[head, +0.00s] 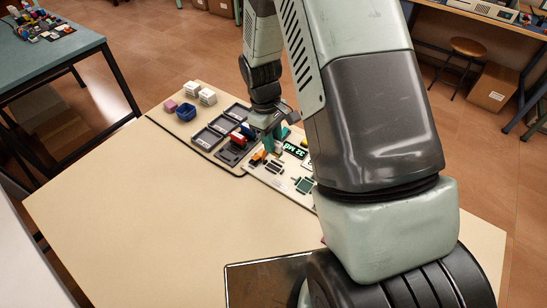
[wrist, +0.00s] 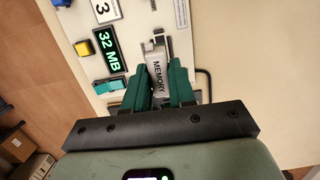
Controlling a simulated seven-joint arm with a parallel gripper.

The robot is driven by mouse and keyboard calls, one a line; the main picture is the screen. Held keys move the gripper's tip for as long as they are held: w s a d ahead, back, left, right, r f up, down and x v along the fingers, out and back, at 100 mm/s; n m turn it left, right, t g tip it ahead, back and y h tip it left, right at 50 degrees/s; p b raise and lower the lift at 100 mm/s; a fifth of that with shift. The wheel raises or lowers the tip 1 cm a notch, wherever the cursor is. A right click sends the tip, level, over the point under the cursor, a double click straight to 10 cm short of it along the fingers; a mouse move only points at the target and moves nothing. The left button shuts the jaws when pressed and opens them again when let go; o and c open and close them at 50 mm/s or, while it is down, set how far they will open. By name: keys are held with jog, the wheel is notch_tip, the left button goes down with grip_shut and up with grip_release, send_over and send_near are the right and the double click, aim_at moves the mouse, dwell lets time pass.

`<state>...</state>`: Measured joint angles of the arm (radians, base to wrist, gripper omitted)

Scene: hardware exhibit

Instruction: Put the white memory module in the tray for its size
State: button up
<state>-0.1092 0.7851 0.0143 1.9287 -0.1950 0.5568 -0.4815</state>
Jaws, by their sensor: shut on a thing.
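The white memory module (wrist: 158,78), with the word MEMORY on its face, sits between the green fingers of my gripper (wrist: 164,66) in the wrist view. The fingers are shut on it. In the head view my gripper (head: 271,141) is low over the left edge of the exhibit board; I cannot make out the module there. Dark grey trays (head: 207,138) stand in a row left of my gripper. The nearest one holds a red block (head: 237,138), and a blue piece (head: 247,130) shows behind it. Size labels on the trays are too small to read.
A display reading 32 MB (wrist: 109,52) is on the exhibit board (head: 270,177), with small parts around it. The table's near left (head: 130,200) is clear.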

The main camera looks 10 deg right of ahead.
notch_tip(320, 180, up, 18)
jog(key=w+d+m, duration=0.1)
jog(key=d+m, duration=0.2)
jog(key=m, duration=0.5)
jog(key=w+a+r+m+y, duration=0.2)
jog(key=w+r+m, duration=0.1)
jog(key=w+m, duration=0.35)
jog(key=w+a+f+m+t, duration=0.1)
jog(key=w+a+f+m, duration=0.4)
jog(key=w+f+m, duration=0.75)
jog(key=shift+w+a+f+m+t, duration=0.25)
jog(key=shift+w+a+f+m, duration=0.7)
jog(key=shift+f, duration=1.5)
jog(key=shift+w+a+f+m+t, duration=0.3)
jog(key=shift+w+f+m, duration=0.7)
jog(key=shift+f+m, duration=1.25)
jog(key=shift+w+a+f+m+t, duration=0.15)
jog(key=shift+w+a+f+m, duration=0.75)
jog(key=shift+f, duration=1.75)
jog(key=shift+w+d+f+m, duration=0.2)
jog(key=shift+f+m, duration=0.1)
jog(key=shift+f, duration=0.35)
